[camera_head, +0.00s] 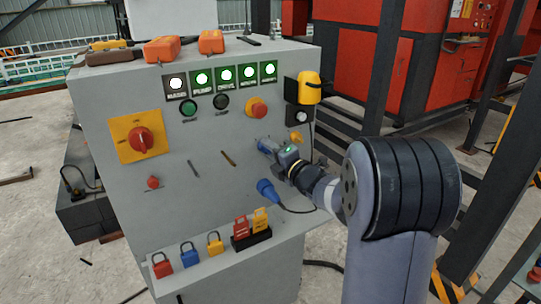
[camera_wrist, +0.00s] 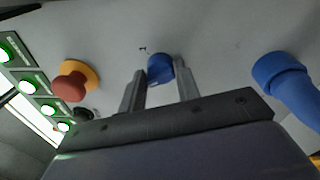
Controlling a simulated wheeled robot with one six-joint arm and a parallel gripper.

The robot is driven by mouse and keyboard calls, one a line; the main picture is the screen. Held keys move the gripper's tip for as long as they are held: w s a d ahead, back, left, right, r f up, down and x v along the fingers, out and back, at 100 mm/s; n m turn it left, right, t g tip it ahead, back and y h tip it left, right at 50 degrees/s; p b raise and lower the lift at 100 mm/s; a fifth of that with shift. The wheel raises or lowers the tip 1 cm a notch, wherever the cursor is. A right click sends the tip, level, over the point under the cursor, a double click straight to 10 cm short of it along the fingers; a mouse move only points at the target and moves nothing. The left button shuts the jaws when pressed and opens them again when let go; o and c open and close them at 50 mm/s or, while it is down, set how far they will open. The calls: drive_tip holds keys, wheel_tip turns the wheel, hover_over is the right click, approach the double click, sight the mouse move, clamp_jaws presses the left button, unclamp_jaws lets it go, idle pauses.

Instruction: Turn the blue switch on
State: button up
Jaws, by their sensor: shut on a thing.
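The blue switch (camera_head: 265,145) is on the right part of the grey panel's front, below the red mushroom button. In the wrist view the blue switch (camera_wrist: 160,68) sits between the two finger tips, and its far side is hidden. My gripper (camera_head: 274,149) reaches it from the right and is shut on it. In the wrist view my gripper (camera_wrist: 163,84) has one finger on each side of the blue knob. I cannot tell the switch's exact angle.
A blue plug (camera_head: 268,190) with a cable sticks out just below my gripper; it also shows in the wrist view (camera_wrist: 285,80). The red mushroom button (camera_head: 258,108) is above. A shelf (camera_head: 215,262) with padlocks is below. A yellow box (camera_head: 309,87) is at the panel's right edge.

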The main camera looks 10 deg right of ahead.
drive_tip(key=m, duration=0.2)
drive_tip(key=m+b, duration=0.1)
drive_tip(key=shift+f+m, duration=0.3)
drive_tip(key=shift+m, duration=0.1)
drive_tip(key=m+t+b, duration=0.1)
drive_tip(key=m, duration=0.3)
drive_tip(key=shift+a+h, duration=0.1)
drive_tip(key=shift+h, duration=0.2)
drive_tip(key=m, duration=0.3)
drive_tip(key=shift+m, duration=0.4)
drive_tip(key=shift+m+h, duration=0.5)
drive_tip(key=shift+m, duration=1.4)
drive_tip(key=shift+a, duration=0.1)
drive_tip(key=o, duration=0.9)
drive_tip(key=shift+o, duration=0.2)
drive_tip(key=shift+s+r, duration=0.1)
drive_tip(key=shift+s, duration=0.05)
drive_tip(key=v, duration=1)
drive_tip(key=shift+s+f, duration=0.3)
